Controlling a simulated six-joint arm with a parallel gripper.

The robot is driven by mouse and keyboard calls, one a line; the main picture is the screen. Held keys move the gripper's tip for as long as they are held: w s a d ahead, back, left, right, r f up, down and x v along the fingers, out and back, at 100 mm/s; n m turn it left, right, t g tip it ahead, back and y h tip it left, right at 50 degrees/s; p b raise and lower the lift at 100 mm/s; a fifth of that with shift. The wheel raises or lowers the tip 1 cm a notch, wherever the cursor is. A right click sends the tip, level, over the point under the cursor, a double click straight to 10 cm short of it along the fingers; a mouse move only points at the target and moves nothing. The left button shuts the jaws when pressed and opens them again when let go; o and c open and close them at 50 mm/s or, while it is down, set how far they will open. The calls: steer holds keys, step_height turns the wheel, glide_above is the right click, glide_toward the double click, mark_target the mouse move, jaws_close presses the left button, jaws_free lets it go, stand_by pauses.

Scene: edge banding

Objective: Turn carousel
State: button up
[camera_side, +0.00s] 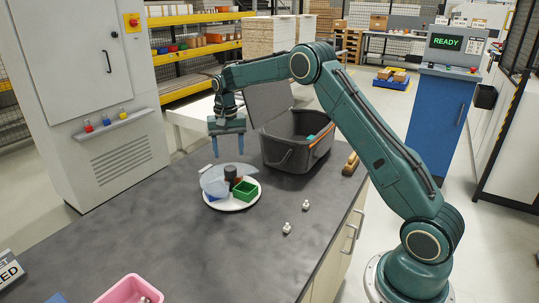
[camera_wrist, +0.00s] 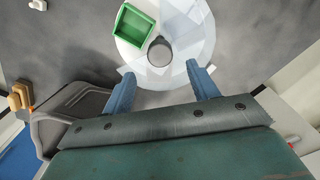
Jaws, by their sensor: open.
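The carousel (camera_side: 233,206) is a round white plate on the dark worktop. It carries an open green bin (camera_side: 245,191), a blue bin (camera_side: 211,196) mostly under a clear, pale cover (camera_side: 212,180), and a dark upright knob (camera_side: 231,173) near its middle. My gripper (camera_side: 228,150) is open and empty, pointing down above the carousel's back side. In the wrist view, the open fingers (camera_wrist: 160,72) reach toward the round grey knob top (camera_wrist: 160,51), apart from it. The green bin (camera_wrist: 133,25) shows at upper left there, and the clear cover (camera_wrist: 192,28) spreads around the knob.
A dark grey toolbox (camera_side: 285,155) with its lid raised stands behind and right of the carousel. A wooden-handled brush (camera_side: 351,164) lies beside it. Two small white pieces (camera_side: 306,205) (camera_side: 287,228) sit at the right. A pink bin (camera_side: 130,291) is at the front.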

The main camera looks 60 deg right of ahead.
mark_target(230, 168)
steer(key=shift+f, duration=3.05)
jaws_close()
